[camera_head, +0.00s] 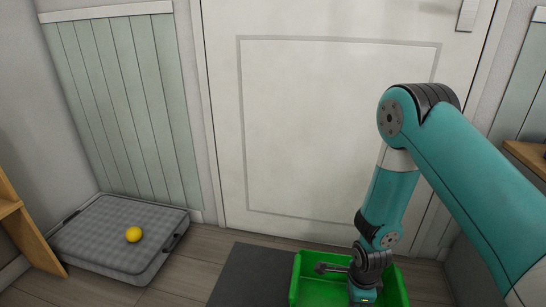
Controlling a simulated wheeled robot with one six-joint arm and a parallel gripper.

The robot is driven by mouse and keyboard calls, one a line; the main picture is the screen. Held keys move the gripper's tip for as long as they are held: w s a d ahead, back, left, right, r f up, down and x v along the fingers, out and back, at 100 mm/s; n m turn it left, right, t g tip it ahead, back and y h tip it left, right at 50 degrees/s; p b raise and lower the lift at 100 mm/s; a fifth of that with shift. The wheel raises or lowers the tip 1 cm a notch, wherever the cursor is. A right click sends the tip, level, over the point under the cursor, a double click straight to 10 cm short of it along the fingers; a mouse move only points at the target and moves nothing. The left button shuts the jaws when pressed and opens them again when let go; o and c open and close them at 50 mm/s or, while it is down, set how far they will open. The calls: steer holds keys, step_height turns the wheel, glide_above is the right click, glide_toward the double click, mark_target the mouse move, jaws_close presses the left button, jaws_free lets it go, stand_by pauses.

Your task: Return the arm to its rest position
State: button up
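My teal arm comes in from the right and bends down at its elbow. Its end, with my gripper (362,294), hangs low over a green bin (312,291) at the bottom edge of the view. The fingertips are hidden below the wrist, so I cannot tell whether they are open or shut or hold anything. A dark grey bracket-like part sticks out to the left of the wrist, above the bin's inside.
A yellow ball (133,234) rests on a grey checked pet bed (100,242) at the left. A dark mat (248,275) lies left of the bin. A white door (330,120) stands behind. Wooden furniture edges show at the left (30,240) and right (528,157).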

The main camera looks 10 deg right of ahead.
steer(key=s+a+r+n+y, duration=0.1)
steer(key=a+r+n, duration=0.25)
steer(key=r, duration=0.45)
steer(key=a+r+n+y, duration=0.1)
steer(key=a+r+n, duration=0.1)
steer(key=r+n, duration=0.4)
steer(key=s+a+r+n+y, duration=0.1)
steer(key=a+r+n, duration=0.2)
steer(key=r, duration=0.6)
steer(key=s+a+r+n+y+p, duration=0.1)
steer(key=s+a+r+n, duration=0.2)
steer(key=s+r+n, duration=1.25)
step_height(320, 180, up, 39)
steer(key=p, duration=3.8)
steer(key=shift+d+g, duration=0.3)
